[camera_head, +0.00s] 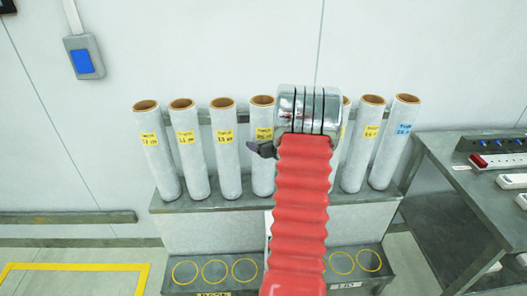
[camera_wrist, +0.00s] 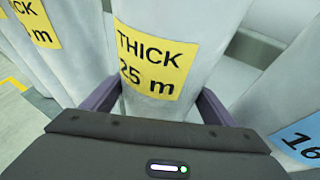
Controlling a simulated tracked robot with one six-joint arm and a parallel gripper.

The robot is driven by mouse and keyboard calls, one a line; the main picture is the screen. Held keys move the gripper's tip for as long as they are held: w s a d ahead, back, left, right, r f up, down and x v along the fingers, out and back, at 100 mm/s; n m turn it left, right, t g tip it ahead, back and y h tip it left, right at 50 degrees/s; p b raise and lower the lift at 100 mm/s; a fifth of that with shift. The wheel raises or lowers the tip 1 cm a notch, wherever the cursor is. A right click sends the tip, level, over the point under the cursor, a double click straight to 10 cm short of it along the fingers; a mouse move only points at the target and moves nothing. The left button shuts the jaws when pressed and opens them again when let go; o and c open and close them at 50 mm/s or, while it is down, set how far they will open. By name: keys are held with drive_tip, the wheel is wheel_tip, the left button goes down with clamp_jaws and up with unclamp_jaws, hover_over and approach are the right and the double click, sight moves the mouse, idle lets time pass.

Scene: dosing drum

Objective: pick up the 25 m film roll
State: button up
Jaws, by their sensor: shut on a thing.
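The 25 m film roll (camera_head: 262,174) is a tall white tube with a brown core and a yellow label, standing upright in the row on the grey rack, fourth from the left. In the wrist view the roll (camera_wrist: 150,100) fills the middle, and its label reads "THICK 25 m". My gripper (camera_wrist: 160,92) is shut on it, with one purple-grey finger on each side at about label height. In the head view a dark part of my gripper shows in front of this roll, just below the label; my red arm hides the rest.
More white rolls stand close on both sides, one with a blue "16" label (camera_wrist: 303,140) to the right in the wrist view. The rack's lower shelf (camera_head: 300,262) has yellow circles. A dark table (camera_head: 450,215) with power strips is at right. A switch box (camera_head: 84,57) is on the wall.

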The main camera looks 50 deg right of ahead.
drive_tip(key=c, duration=0.9)
drive_tip(key=shift+w+r, duration=0.1)
drive_tip(key=shift+r, duration=0.1)
drive_tip(key=shift+c, duration=0.5)
drive_tip(key=shift+r, duration=5)
